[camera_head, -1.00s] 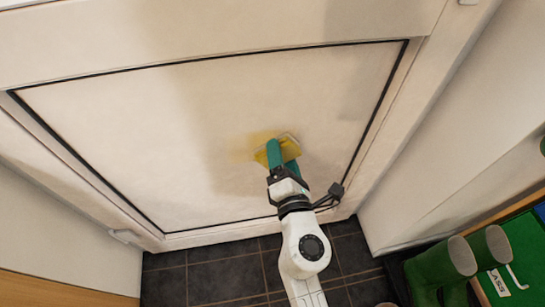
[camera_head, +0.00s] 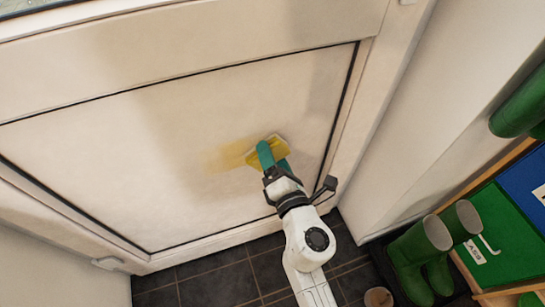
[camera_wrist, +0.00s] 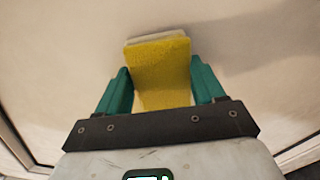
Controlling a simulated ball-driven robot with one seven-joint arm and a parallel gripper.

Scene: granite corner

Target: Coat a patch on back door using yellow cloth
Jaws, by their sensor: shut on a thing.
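The back door (camera_head: 130,140) is a cream panel framed by a thin dark line. My gripper (camera_head: 272,158), with green fingers, is shut on the yellow cloth (camera_head: 267,147) at the lower right of the panel. In the wrist view the yellow cloth (camera_wrist: 160,75) lies between the two green fingers of my gripper (camera_wrist: 162,92), over a pale block at its far end. The cloth appears to be against the door; exact contact is hidden. A faint yellow smear (camera_head: 226,158) shows on the panel just left of the cloth.
Green boots (camera_head: 425,255) stand on a dark tray at the lower right, beside a green box (camera_head: 508,240) and a blue one (camera_head: 524,190). A small pot (camera_head: 378,298) is on the dark tile floor (camera_head: 215,283). A pale wall (camera_head: 440,110) bounds the right.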

